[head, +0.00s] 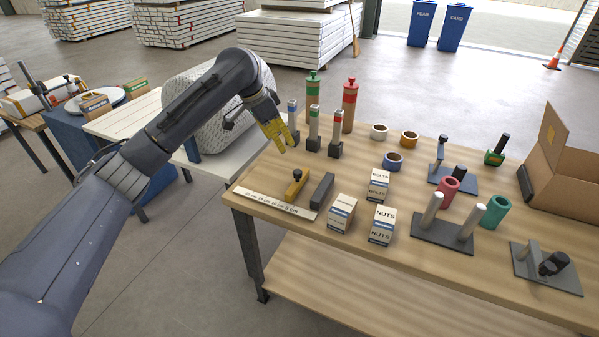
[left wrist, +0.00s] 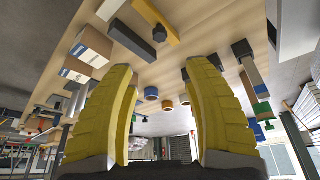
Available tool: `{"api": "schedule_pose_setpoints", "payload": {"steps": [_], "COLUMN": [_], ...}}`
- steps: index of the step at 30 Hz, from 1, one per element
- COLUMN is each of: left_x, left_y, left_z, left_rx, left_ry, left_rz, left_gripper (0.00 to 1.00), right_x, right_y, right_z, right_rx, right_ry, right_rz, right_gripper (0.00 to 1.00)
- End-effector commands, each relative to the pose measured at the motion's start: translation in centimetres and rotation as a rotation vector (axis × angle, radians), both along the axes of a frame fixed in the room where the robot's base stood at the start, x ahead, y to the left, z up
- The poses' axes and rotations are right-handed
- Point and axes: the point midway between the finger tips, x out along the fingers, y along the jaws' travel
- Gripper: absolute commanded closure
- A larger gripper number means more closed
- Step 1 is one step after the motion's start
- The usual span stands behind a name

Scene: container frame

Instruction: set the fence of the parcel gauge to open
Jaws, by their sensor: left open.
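The parcel gauge lies at the table's near left corner, with a pale ruler strip (head: 275,204) along the edge. Its yellow fence (head: 296,188) has a black knob on top, and a dark block (head: 322,190) stands beside it, a gap between them. In the left wrist view the yellow fence (left wrist: 172,38) and dark block (left wrist: 130,39) appear near the top. My left gripper (head: 286,146), with yellow fingers, hangs above and behind the gauge, close to the marker-like upright tools. In the left wrist view my left gripper (left wrist: 160,72) is open and empty. My right gripper is not visible.
Upright tools with blue, green and red tops (head: 314,128) stand close by my left gripper. Several nuts and bolts boxes (head: 341,213) sit right of the gauge. Tape rolls (head: 393,160), peg stands (head: 442,232) and an open carton (head: 560,175) lie farther right.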

Motion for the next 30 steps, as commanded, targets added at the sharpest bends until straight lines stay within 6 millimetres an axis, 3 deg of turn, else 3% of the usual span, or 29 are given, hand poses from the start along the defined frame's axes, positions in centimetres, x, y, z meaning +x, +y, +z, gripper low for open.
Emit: {"api": "schedule_pose_setpoints", "payload": {"steps": [21, 30], "left_x": [2.7, 3.4], "left_y": [-3.9, -4.9], "left_z": [-11.4, -14.4], "left_rx": [-0.003, -0.003], "left_ry": [0.004, 0.003], "left_rz": [0.001, 0.002], "left_gripper": [0.49, 0.49], "right_x": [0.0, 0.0], "right_y": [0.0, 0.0], "right_z": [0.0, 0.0], "right_rx": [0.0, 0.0], "right_ry": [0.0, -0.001], "right_rz": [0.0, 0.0], "right_gripper": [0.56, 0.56]}}
